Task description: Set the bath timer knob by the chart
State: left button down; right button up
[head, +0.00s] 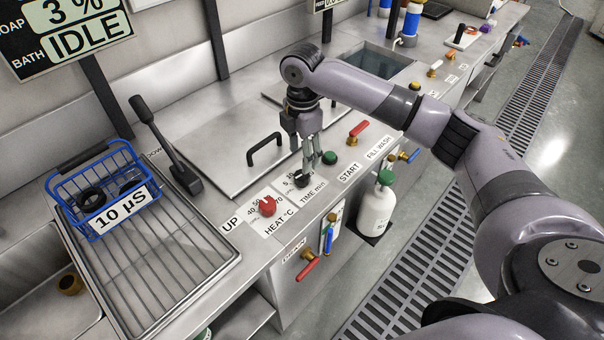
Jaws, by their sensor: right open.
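The bath timer knob (301,179) is a small black knob on the steel panel at the "TIME min" label. My right gripper (306,165) points down over it, with its fingers at the knob. The gripper is open. The fingers partly cover the knob and its scale, so I cannot tell where the knob points or whether the fingers touch it. A sign (68,32) at the upper left reads "3 %" and "BATH IDLE". I cannot make out a timer chart. My left gripper is not in view.
A red heat knob (267,206) sits left of the timer knob, and a green start button (329,158) sits right of it. A blue basket (104,188) marked "10 µS" stands on the wire rack at left. A black lever (166,146) and a lid handle (265,148) stand up nearby.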

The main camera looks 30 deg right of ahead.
aim_at(303, 175)
notch_tip(303, 175, down, 5)
jog(key=shift+s+f, duration=0.1)
jog(key=shift+f, duration=0.1)
notch_tip(303, 175, down, 2)
jog(key=shift+f, duration=0.5)
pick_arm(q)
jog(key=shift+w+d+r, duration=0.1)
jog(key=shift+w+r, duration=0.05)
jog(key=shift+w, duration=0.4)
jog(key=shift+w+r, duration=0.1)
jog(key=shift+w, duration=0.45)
pick_arm(e)
jog(key=shift+c, duration=0.6)
jog(key=c, duration=1)
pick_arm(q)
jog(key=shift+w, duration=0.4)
pick_arm(e)
jog(key=shift+c, duration=0.2)
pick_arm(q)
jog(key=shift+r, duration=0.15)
